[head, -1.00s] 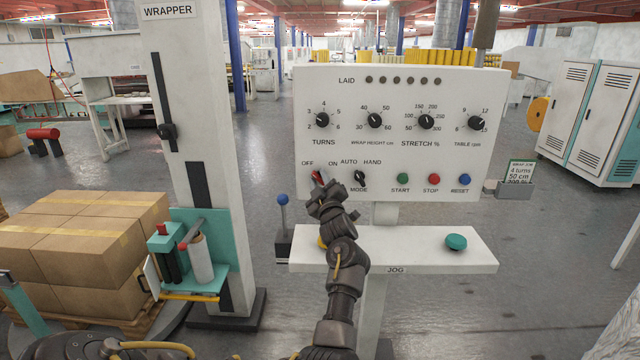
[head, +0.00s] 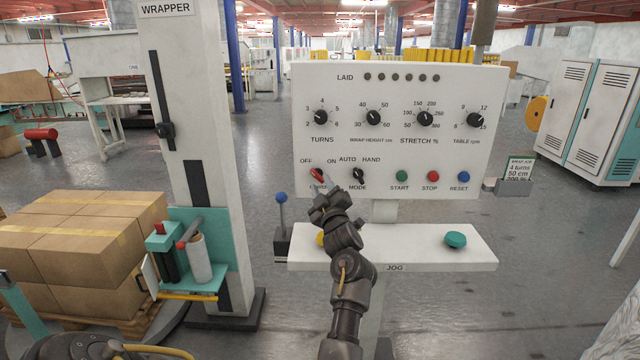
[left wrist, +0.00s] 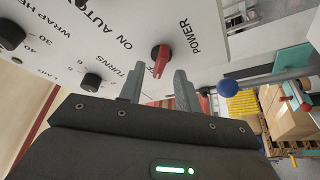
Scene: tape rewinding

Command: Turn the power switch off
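The power switch (head: 317,175) is a red lever knob at the lower left of the white control panel (head: 440,90), below the OFF and ON labels. Its lever tilts to the upper left, toward OFF. In the left wrist view the red switch (left wrist: 161,60) shows just beyond the fingertips, clear of both. My left gripper (head: 318,194) is just below and in front of the switch. In the left wrist view its two grey fingers (left wrist: 158,84) stand apart with nothing between them. My right gripper is not in view.
The mode knob (head: 359,175) is just right of the switch, and the START button (head: 401,176) is farther right. Below is a white shelf (head: 400,258) with a green jog button (head: 455,239). A blue-tipped lever (head: 281,198) stands to the left.

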